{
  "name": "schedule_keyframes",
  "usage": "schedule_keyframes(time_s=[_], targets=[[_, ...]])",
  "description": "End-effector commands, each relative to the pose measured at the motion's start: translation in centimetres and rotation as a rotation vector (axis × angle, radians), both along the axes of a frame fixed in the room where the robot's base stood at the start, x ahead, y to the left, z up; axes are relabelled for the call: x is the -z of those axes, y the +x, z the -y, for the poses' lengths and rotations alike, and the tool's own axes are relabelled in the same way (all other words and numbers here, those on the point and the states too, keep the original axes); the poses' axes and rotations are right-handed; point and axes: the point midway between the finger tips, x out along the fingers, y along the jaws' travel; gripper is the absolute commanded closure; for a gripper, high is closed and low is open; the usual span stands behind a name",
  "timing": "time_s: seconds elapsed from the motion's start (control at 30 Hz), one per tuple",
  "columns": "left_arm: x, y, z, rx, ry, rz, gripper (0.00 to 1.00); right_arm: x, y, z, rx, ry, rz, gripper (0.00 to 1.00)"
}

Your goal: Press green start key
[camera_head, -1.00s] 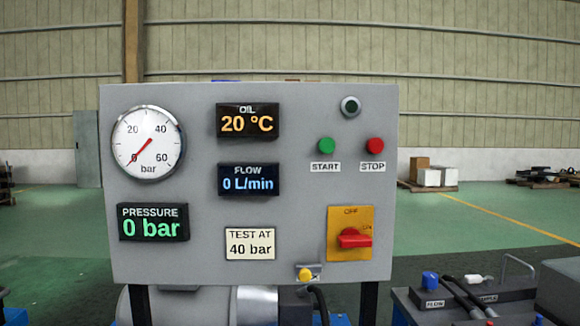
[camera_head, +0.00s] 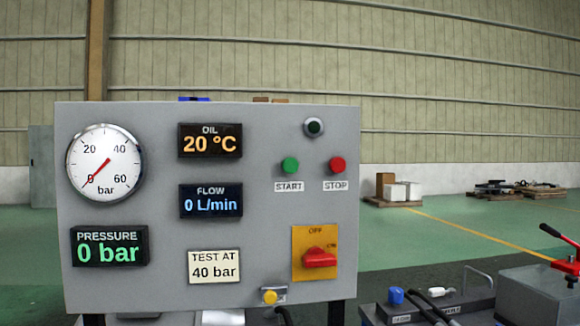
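The green start key (camera_head: 290,166) is a round button on the right half of the grey control panel (camera_head: 270,230), above a label reading START. The red stop key (camera_head: 337,165) sits just to its right above a STOP label. A dark round lamp (camera_head: 314,127) is above the two keys. The red rotary switch (camera_head: 319,258) on a yellow plate is below them, its handle lying roughly level, toward ON. The displays read 20 °C, 0 L/min and 0 bar. Neither of my grippers is in view.
A round gauge (camera_head: 104,164) points to 0, and a card (camera_head: 214,266) reads TEST AT 40 bar. A small yellow knob (camera_head: 270,297) sits at the panel's lower edge. Equipment with a blue knob (camera_head: 396,295) stands at the lower right. Green floor is clear beyond, with pallets farther back.

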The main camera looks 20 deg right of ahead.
Motion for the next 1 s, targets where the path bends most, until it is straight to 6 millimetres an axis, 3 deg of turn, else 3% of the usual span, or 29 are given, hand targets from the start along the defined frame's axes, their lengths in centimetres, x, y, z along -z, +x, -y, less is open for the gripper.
schedule_keyframes(time_s=[0.1, 1.0], targets=[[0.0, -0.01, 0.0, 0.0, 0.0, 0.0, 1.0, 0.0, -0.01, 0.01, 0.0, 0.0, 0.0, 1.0], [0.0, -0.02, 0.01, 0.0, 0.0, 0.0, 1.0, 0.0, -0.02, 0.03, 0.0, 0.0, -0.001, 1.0]])
